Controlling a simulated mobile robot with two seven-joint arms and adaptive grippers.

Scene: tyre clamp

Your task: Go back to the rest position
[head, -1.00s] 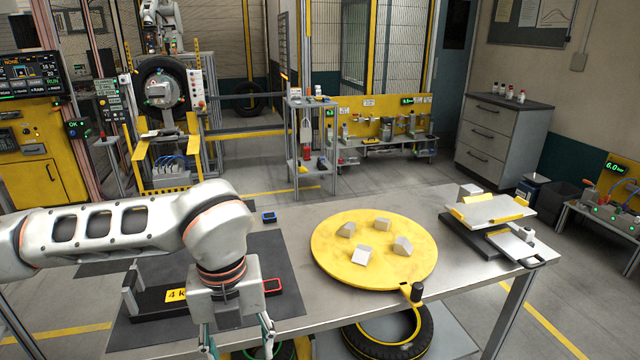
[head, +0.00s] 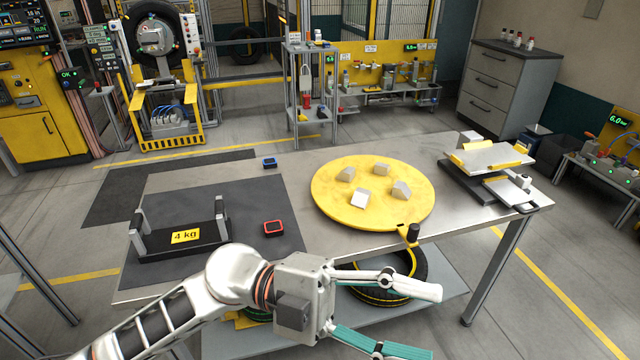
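My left arm comes in from the bottom left. Its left gripper (head: 434,324) points right at the table's front edge, with its white and teal fingers spread apart and nothing between them. The yellow round plate (head: 330,205) with several grey metal blocks on it lies on the table behind the gripper, apart from it. A black holder marked 4 kg (head: 208,244) stands on the dark mat at the left. My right gripper is not in view.
The steel table (head: 300,166) carries a red-framed device (head: 274,227), a small blue device (head: 269,162) and a tilted grey-and-yellow stand (head: 495,156) at the right. A tyre (head: 405,290) lies on the lower shelf, partly behind my gripper. The floor left of the table is mostly clear.

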